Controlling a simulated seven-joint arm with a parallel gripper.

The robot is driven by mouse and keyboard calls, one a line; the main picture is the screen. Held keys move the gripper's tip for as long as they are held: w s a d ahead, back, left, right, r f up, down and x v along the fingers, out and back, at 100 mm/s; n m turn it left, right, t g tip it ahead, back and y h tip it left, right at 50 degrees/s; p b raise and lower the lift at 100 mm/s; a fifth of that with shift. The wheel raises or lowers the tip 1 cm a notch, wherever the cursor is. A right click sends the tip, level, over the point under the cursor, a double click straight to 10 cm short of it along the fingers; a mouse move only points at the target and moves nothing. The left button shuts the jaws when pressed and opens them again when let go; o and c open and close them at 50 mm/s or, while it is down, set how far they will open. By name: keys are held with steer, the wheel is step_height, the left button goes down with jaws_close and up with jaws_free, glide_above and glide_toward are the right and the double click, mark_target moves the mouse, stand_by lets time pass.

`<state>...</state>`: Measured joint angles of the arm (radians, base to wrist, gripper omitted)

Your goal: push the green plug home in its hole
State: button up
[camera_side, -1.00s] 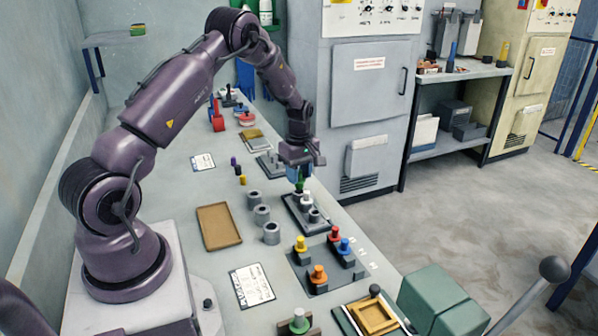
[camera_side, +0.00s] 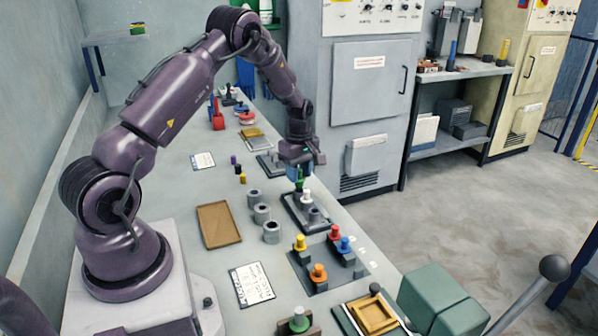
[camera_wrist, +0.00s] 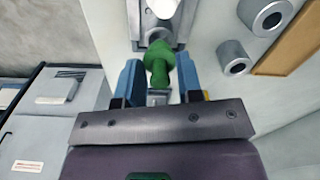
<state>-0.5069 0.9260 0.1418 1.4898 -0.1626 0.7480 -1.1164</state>
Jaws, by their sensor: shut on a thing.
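The green plug (camera_wrist: 158,65) is between the blue fingers of my gripper (camera_wrist: 160,82) in the wrist view, and the fingers are shut on it. In the side view the plug (camera_side: 299,184) shows just below my gripper (camera_side: 299,172), over the far end of a dark rack plate (camera_side: 322,229). A white plug (camera_side: 307,196) and grey sockets stand on that same plate. The green plug's lower end and its hole are hidden, so I cannot tell how deep it sits.
Loose grey cylinders (camera_side: 262,213) stand left of the plate, with a brown tray (camera_side: 219,225) beyond them. A nearer rack holds red, blue, yellow and orange plugs (camera_side: 318,272). Another green-topped plug (camera_side: 299,320) stands at the front edge.

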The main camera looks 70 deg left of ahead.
steer(key=shift+f, duration=1.55)
steer(key=shift+r, duration=0.1)
steer(key=shift+r, duration=1.1)
steer(key=shift+f, duration=1.2)
stand_by(1.0)
steer(key=o, duration=1)
steer(key=shift+c, duration=0.2)
step_height(320, 180, up, 13)
steer(key=shift+w, duration=0.1)
